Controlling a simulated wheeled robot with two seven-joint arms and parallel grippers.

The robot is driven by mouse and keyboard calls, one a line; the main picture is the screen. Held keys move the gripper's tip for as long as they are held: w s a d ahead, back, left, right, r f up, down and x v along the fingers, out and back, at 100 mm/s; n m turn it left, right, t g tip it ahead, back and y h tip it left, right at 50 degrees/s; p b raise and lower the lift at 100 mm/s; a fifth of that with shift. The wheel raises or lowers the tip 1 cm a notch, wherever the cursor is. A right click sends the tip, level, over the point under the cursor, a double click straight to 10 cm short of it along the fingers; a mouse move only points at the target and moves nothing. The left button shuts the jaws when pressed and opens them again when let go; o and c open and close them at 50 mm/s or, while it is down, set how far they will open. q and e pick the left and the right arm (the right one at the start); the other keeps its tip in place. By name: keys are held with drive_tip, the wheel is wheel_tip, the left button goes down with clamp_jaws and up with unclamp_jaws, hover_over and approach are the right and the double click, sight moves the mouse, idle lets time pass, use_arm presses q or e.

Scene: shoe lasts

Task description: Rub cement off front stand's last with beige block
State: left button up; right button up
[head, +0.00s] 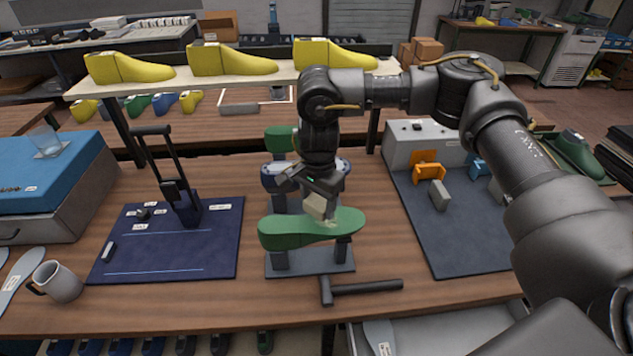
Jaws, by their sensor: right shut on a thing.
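A green shoe last (290,232) lies sole up on the front grey stand (310,262) in the middle of the bench. My right gripper (314,196) points down over it, shut on a beige block (316,208). The block is at the last's upper surface, right of its middle; I cannot tell whether it touches. A small pale patch shows on the last just under the block. My left gripper is out of view.
Behind stands another stand with a blue last (270,177) and a green last (279,139). A black hammer (365,287) lies in front. A navy mat (220,245) with a black upright device is left, a grey mat (460,247) right. A mug (60,282) stands front left.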

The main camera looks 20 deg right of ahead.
wheel_tip(320, 180, up, 4)
drive_tip(key=shift+w+f+p, duration=0.1)
drive_tip(key=shift+f+p, duration=0.15)
drive_tip(key=shift+p, duration=0.95)
drive_tip(key=shift+r+p, duration=0.3)
drive_tip(key=shift+r, duration=0.1)
